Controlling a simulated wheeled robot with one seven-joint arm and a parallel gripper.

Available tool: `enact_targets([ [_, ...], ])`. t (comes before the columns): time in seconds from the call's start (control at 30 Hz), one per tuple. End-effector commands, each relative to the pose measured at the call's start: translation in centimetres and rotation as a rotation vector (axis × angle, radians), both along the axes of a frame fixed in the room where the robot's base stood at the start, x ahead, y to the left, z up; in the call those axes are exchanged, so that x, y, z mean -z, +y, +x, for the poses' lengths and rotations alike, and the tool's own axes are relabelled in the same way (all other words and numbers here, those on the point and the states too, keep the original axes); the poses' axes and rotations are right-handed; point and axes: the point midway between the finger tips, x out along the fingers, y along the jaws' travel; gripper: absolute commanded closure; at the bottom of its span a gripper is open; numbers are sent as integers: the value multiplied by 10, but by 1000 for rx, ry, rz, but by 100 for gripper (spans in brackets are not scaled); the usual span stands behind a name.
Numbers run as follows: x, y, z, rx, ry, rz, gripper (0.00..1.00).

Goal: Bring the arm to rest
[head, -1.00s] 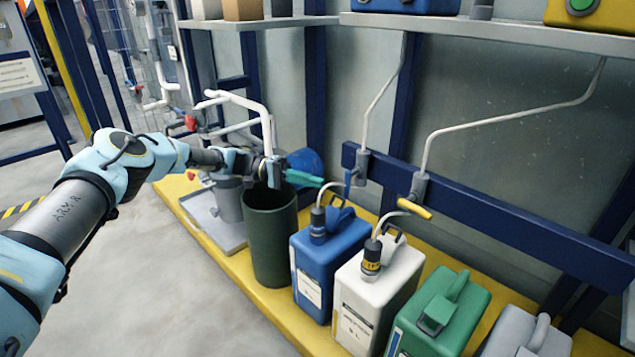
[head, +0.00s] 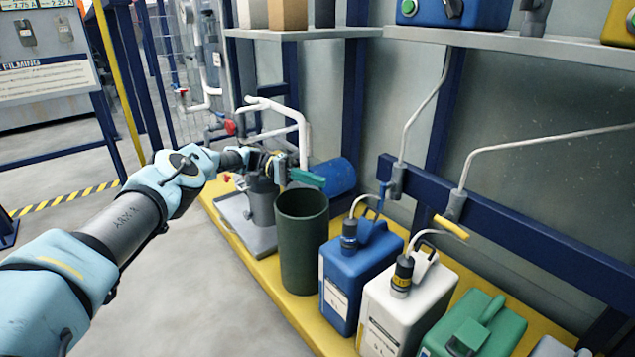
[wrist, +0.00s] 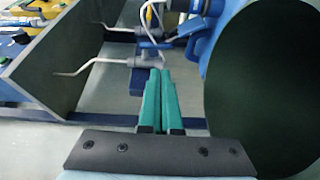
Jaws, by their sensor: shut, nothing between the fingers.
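My gripper (head: 306,178) has teal fingers and hangs in the air just above and behind the rim of the dark green bin (head: 302,245). In the wrist view its two fingers (wrist: 158,98) lie close side by side with nothing between them. The dark round shape of the bin (wrist: 262,85) fills the right of the wrist view. My arm reaches in from the lower left of the head view.
A blue jug (head: 357,280), a white jug (head: 405,308) and a green jug (head: 472,327) stand right of the bin on the yellow platform (head: 292,310). White pipes (head: 285,108) rise behind my gripper. Open floor (head: 190,300) lies at left.

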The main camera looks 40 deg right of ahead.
Motion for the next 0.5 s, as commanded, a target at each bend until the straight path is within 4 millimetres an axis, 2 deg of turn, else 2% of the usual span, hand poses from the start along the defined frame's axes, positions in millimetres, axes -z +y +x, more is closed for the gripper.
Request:
enact_targets([
  [0.37,0,0,0,0,-1,0,100],
  [0.5,-10,0,0,0,-35,27,100],
])
